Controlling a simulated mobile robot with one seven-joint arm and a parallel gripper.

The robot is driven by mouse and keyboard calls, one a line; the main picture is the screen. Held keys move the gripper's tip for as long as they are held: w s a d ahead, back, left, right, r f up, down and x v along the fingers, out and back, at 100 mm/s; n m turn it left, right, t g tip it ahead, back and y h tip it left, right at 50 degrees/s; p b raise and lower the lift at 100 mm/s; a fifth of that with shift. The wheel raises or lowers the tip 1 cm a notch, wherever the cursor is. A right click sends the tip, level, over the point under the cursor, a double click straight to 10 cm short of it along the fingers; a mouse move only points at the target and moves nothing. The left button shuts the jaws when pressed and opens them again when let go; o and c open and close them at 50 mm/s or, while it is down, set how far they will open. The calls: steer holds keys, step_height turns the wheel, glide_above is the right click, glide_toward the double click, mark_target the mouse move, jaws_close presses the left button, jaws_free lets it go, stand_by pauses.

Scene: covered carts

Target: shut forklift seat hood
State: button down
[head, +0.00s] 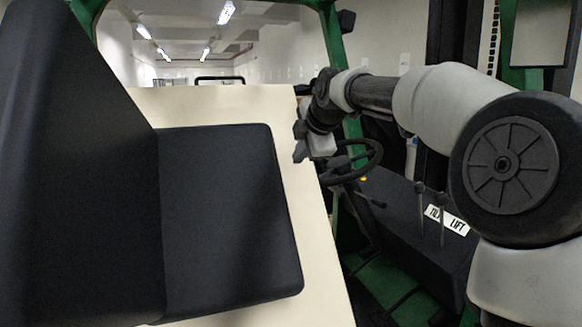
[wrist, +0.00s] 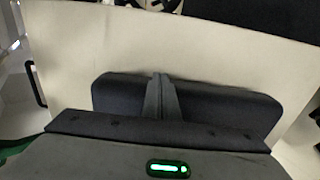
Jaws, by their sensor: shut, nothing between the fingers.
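The seat hood (head: 315,255) is a broad cream panel with a black seat cushion (head: 225,215) on top and a tall black backrest (head: 75,160) at the left. Its top looks roughly level; whether its lower edge is seated is hidden. My gripper (head: 300,143) is at the hood's far right edge, beside the steering wheel. Contact with the hood cannot be told. In the wrist view the fingers (wrist: 162,95) are together and empty, in front of the black cushion (wrist: 250,106), with the cream hood (wrist: 220,55) around it.
The steering wheel (head: 355,162) stands just right of the hood. Levers (head: 430,215) rise from a dark console labelled TILT and LIFT. Green frame posts (head: 338,55) stand beyond. My arm spans the right side above the console. The green floor (head: 385,290) shows below.

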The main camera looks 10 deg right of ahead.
mark_target(286, 175)
steer(key=p+x, duration=0.1)
steer(key=x, duration=0.5)
steer(key=p+x, duration=0.1)
steer(key=x, duration=0.5)
steer(key=shift+w+a+f+p, duration=0.2)
steer(key=shift+a+f+p, duration=0.1)
steer(key=shift+w+f, duration=0.15)
steer(key=shift+a+f, duration=0.1)
